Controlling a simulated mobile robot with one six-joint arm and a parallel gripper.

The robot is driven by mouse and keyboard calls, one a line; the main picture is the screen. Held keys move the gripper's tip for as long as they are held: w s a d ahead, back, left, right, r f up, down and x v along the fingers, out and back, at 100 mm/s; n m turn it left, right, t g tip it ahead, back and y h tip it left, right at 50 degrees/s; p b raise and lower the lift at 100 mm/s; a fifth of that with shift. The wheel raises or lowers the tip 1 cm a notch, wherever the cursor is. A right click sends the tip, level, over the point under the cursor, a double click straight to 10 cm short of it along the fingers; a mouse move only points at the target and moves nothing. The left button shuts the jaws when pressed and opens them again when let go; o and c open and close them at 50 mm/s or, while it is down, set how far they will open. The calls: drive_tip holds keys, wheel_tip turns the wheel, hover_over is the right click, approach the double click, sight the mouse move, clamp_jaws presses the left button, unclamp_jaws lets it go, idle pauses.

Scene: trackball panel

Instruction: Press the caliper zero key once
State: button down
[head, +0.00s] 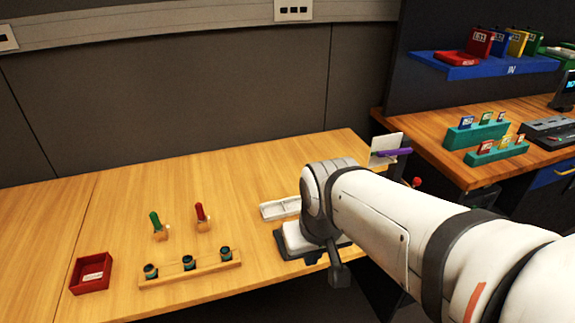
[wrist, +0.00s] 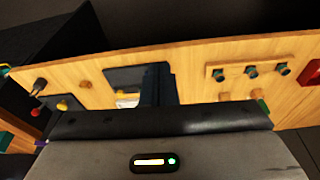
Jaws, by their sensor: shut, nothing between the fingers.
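A pale, narrow tray-like piece (head: 280,208), which may be the caliper, lies on the wooden table in the head view. Its zero key is too small to make out. Just in front of it is a dark device with a white top (head: 297,238), partly covered by my arm. In the wrist view a dark panel (wrist: 122,77) lies beyond my gripper (wrist: 159,84), with a small white and yellow patch beside it. My gripper's dark fingers are together and hold nothing. They point over the panel; I cannot tell whether they touch it.
A wooden rack (head: 190,270) with three dark knobs, a red tray (head: 92,273), and green (head: 156,221) and red (head: 201,213) handled pieces stand to the left. A white card with a purple bar (head: 392,152) is behind my arm. The table's back left is clear.

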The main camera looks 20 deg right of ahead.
drive_tip(key=shift+s+a, duration=0.1)
drive_tip(key=w+d+f+n+t+h+p, duration=0.1)
drive_tip(key=w+d+n+t+p, duration=0.25)
drive_tip(key=w+d, duration=0.6)
drive_tip(key=w+d+f+n+t+h+p, duration=0.15)
drive_tip(key=w+d+n+p, duration=0.35)
drive_tip(key=w, duration=0.8)
drive_tip(key=w+f+n+y, duration=0.1)
drive_tip(key=w+f+n+y+p, duration=0.1)
drive_tip(key=f+y, duration=0.1)
drive_tip(key=w+d+f+n+t+y, duration=0.1)
drive_tip(key=f+y, duration=0.1)
drive_tip(key=shift+n+p, duration=0.25)
drive_tip(key=shift+p, duration=0.1)
wheel_tip(320, 180, down, 9)
drive_tip(key=b, duration=0.8)
drive_tip(key=shift+r, duration=0.15)
